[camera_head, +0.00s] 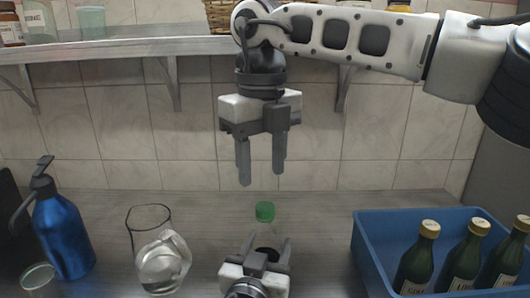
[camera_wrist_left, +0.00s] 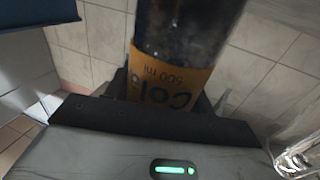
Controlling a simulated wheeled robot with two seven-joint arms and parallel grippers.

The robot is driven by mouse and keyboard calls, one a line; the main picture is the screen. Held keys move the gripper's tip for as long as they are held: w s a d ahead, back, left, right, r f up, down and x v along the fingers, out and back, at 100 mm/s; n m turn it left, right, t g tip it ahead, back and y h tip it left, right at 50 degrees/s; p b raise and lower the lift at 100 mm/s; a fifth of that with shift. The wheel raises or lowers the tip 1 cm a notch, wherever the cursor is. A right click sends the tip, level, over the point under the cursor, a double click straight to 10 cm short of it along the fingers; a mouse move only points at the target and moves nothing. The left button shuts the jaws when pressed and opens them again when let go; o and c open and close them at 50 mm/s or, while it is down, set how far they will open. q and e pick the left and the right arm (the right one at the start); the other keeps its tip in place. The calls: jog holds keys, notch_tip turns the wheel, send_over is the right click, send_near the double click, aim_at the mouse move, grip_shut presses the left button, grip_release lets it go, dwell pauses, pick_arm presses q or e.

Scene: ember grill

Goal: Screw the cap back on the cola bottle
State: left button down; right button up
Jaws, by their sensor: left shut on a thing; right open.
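The cola bottle (camera_head: 265,234) stands upright on the counter with dark cola inside. A green cap (camera_head: 265,211) sits on its top; I cannot tell how tight it is. My left gripper (camera_head: 267,246) is shut around the bottle's body from the front. The left wrist view shows the bottle (camera_wrist_left: 185,35) between the fingers, with its orange label reading "Cola 500 ml". The label is hidden in the head view. My right gripper (camera_head: 261,172) points straight down above the cap, open and empty, clear of it.
A blue crate (camera_head: 375,255) with several dark green bottles (camera_head: 418,262) stands at the right. A glass pitcher (camera_head: 160,262), a blue spray bottle (camera_head: 64,235) and a glass (camera_head: 38,279) stand at the left. A shelf (camera_head: 120,47) runs along the tiled wall.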

aim_at(265, 206)
jog(key=n, duration=0.5)
jog(key=shift+r, duration=0.15)
jog(key=n, duration=0.5)
jog(key=shift+r, duration=0.15)
jog(key=n, duration=0.4)
jog(key=shift+w+d+r+n, duration=0.1)
jog(key=shift+r+n, duration=0.05)
jog(key=shift+n, duration=0.15)
jog(key=n, duration=0.5)
jog(key=shift+d+r, duration=0.1)
jog(key=shift+r, duration=0.1)
jog(key=shift+f, duration=0.1)
jog(key=shift+f, duration=3.95)
jog(key=shift+c, duration=0.4)
